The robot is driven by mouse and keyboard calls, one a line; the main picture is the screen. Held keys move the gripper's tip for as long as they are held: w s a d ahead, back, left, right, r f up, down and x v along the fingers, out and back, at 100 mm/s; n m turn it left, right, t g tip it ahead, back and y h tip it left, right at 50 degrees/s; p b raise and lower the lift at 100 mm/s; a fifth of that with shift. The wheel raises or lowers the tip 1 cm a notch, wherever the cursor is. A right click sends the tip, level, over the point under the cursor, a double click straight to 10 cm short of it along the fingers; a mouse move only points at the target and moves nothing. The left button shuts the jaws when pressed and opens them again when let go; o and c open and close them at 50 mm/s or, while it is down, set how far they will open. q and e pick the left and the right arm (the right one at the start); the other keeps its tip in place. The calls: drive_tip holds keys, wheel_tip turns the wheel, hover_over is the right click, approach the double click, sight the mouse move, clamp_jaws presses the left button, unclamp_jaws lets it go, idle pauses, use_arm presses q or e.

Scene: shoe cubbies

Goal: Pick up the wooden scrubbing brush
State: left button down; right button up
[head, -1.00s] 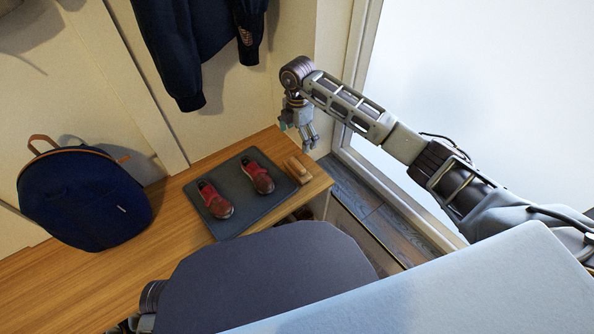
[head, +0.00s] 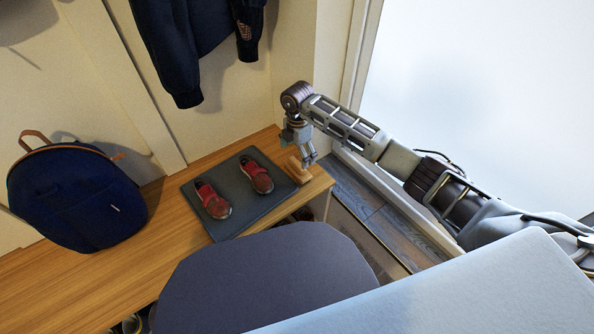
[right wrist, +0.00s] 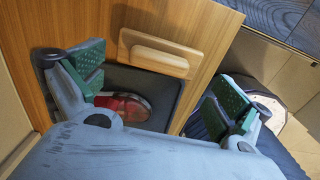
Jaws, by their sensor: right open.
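The wooden scrubbing brush (head: 298,169) lies on the bench top at the right edge of the dark mat. In the right wrist view the brush (right wrist: 158,53) shows as a pale wooden block with a raised grip, beyond and between the two fingers. My right gripper (head: 308,161) is above the bench end, close to the brush, and partly overlaps it in the head view. In the right wrist view the right gripper's (right wrist: 155,88) green-padded fingers are spread apart with nothing between them. My left gripper is not clearly seen.
A pair of red-brown shoes (head: 213,201) stands on the dark mat (head: 240,222), left of the brush. A navy backpack (head: 75,198) is on the wooden bench (head: 160,245) at the left. A dark jacket (head: 185,50) hangs above. The bench ends just right of the brush.

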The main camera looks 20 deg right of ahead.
sight(297, 163)
drive_tip(key=shift+f, duration=0.1)
drive_tip(key=shift+f+b, duration=0.35)
drive_tip(key=shift+f, duration=0.45)
drive_tip(key=shift+a+f+b, duration=0.1)
drive_tip(key=shift+f+b, duration=1)
drive_tip(key=shift+f, duration=0.6)
use_arm(q)
drive_tip(key=f, duration=0.3)
drive_tip(key=shift+w+d+f+t+h, duration=0.1)
drive_tip(key=shift+d+f+t+h, duration=0.2)
drive_tip(key=shift+d, duration=0.05)
use_arm(e)
drive_tip(key=c, duration=1.1)
